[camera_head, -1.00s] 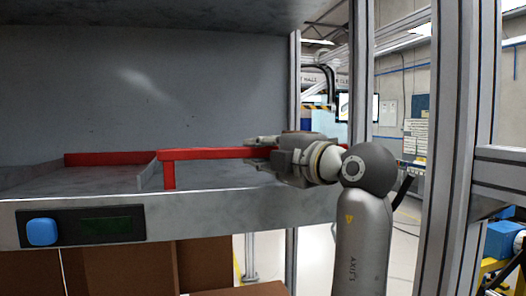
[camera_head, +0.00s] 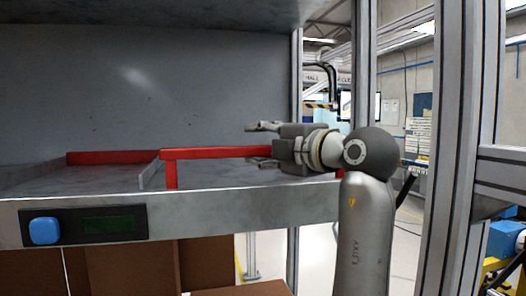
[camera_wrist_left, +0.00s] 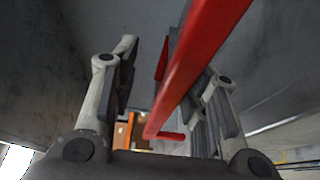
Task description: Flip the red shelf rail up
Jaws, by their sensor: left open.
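The red shelf rail (camera_head: 215,152) runs level above the shelf's front part, with a short red post (camera_head: 171,175) at its left end. My left gripper (camera_head: 258,145) is open at the rail's right part, one finger above the bar and one lower. In the left wrist view the rail (camera_wrist_left: 195,70) passes between the two open fingers, nearer the right one. I cannot tell whether a finger touches it. The gripper hides part of the rail in the head view. My right gripper is not in view.
The grey shelf (camera_head: 250,203) carries a blue button (camera_head: 44,230) and a dark display (camera_head: 114,225) on its front edge. Another red bar (camera_head: 110,157) lies farther left. Metal posts (camera_head: 456,150) stand at the right. Brown boxes (camera_head: 130,268) are below.

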